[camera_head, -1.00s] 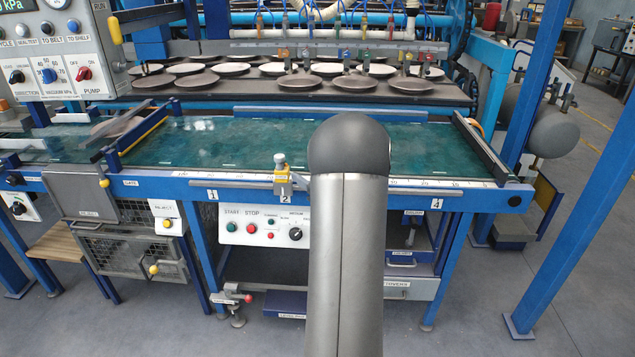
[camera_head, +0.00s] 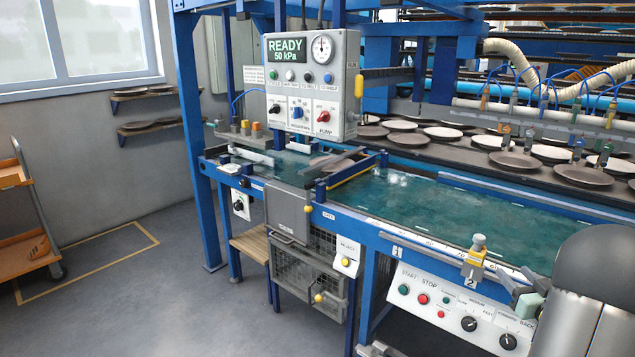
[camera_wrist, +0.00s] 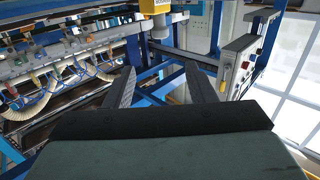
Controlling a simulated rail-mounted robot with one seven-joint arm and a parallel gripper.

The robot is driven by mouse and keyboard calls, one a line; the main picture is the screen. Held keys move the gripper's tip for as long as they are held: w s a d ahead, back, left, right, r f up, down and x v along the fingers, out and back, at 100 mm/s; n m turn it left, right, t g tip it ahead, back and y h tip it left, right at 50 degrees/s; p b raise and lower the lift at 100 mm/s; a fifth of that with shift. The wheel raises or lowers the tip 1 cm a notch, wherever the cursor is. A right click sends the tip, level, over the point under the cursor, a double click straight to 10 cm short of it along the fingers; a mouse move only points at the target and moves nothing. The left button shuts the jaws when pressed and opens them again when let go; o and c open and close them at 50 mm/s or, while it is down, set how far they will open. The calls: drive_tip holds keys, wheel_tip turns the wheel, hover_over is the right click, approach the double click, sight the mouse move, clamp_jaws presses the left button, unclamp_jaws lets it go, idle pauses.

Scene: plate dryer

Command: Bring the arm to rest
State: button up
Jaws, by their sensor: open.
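My arm (camera_head: 592,285) shows as a grey rounded link at the lower right of the head view, in front of the belt table's front rail. In the wrist view my gripper (camera_wrist: 163,82) is open, with its two dark fingers apart and nothing seen between them. The wrist view looks past the fingers to blue frame bars and a grey control box.
The control panel (camera_head: 312,85) reads READY, 50 kPa. Several plates stand on the dark shelf (camera_head: 470,148) behind. An orange trolley (camera_head: 22,215) stands left, with open floor beside it.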

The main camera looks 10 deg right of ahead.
drive_tip(key=w+a+r+m+g+h+p, duration=0.1)
drive_tip(key=a+r+g+p, duration=0.25)
drive_tip(key=a, duration=0.45)
drive_tip(key=w+a+r+m+g+h+p, duration=0.15)
drive_tip(key=a+g, duration=0.25)
drive_tip(key=a, duration=0.5)
drive_tip(key=s+a+n+g+y+p, duration=0.4)
drive_tip(key=s+a+g, duration=0.6)
drive_tip(key=s+a, duration=1.3)
drive_tip(key=shift+s+a+r+p, duration=0.2)
drive_tip(key=shift+a+p, duration=0.3)
drive_tip(key=shift+a, duration=0.35)
drive_tip(key=shift+d+y, duration=0.1)
drive_tip(key=shift+y, duration=0.15)
